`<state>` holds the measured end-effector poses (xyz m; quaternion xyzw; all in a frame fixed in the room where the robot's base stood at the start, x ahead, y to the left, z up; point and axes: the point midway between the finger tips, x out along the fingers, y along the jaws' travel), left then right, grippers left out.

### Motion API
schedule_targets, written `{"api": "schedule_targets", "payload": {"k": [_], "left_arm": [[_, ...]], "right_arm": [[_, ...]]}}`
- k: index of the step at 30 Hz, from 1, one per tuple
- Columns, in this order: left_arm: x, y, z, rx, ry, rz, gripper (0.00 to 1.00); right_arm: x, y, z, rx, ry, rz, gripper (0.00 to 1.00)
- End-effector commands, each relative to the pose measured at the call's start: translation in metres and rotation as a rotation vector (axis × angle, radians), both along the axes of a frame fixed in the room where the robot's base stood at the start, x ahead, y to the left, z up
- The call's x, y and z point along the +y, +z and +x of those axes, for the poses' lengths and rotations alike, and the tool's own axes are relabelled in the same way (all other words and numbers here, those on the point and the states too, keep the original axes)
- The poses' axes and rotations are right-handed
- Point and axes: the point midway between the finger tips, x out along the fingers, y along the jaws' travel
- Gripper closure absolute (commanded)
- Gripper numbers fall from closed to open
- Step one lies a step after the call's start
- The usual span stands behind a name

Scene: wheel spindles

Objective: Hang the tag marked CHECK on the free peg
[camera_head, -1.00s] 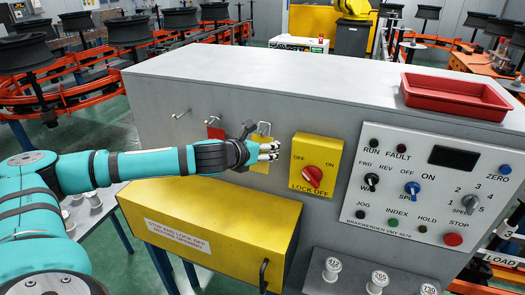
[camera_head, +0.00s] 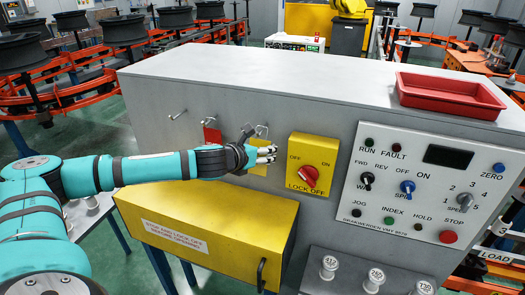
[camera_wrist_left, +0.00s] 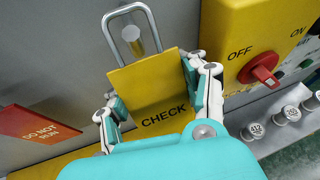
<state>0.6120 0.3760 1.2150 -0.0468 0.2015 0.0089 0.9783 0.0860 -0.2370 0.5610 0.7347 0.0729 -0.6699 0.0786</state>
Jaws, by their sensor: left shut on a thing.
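The yellow tag marked CHECK (camera_wrist_left: 160,92) is between the fingers of my left gripper (camera_wrist_left: 152,90), which is shut on it. It stands in front of the grey cabinet face, with a metal loop (camera_wrist_left: 109,34) above its top edge. Whether a peg passes through that loop is unclear. In the head view my left gripper (camera_head: 262,158) covers much of the tag (camera_head: 259,169). A bare peg (camera_head: 178,114) sticks out at the left of the cabinet face. A red tag (camera_head: 211,136) hangs between it and my gripper, and reads DO NOT RUN in the wrist view (camera_wrist_left: 38,124). My right gripper is out of view.
A yellow lock-off switch (camera_head: 305,178) with a red knob is just right of my gripper. A yellow box (camera_head: 205,222) juts out below. The control panel (camera_head: 425,185) is farther right. A red tray (camera_head: 450,94) sits on the cabinet top (camera_head: 290,72).

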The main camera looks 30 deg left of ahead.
Motion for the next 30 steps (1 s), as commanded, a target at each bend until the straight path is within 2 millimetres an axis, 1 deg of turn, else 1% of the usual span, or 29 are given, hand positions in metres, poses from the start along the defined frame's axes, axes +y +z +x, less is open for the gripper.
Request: {"api": "schedule_targets", "payload": {"k": [2, 3, 12, 13, 19, 23, 26, 30], "left_arm": [[0.0, 0.0, 0.0, 0.0, 0.0, 0.0, 0.92], [0.0, 0.0, 0.0, 0.0, 0.0, 0.0, 0.61], [0.0, 0.0, 0.0, 0.0, 0.0, 0.0, 0.21], [0.0, 0.0, 0.0, 0.0, 0.0, 0.0, 0.18], [0.0, 0.0, 0.0, 0.0, 0.0, 0.0, 0.18], [0.0, 0.002, -0.003, 0.0, 0.0, 0.001, 0.18], [0.001, 0.005, -0.014, 0.001, -0.001, 0.002, 0.18], [0.002, 0.017, -0.039, 0.0, 0.0, 0.004, 0.18]], "right_arm": [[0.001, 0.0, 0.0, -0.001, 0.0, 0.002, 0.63], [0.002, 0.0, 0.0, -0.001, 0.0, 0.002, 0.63], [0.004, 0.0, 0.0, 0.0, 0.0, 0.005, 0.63], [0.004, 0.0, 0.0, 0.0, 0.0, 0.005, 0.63], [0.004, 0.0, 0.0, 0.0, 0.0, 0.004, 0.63], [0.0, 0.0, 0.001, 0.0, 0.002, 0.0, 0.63], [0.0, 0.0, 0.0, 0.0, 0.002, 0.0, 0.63], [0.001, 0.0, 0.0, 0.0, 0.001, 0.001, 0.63]]}}
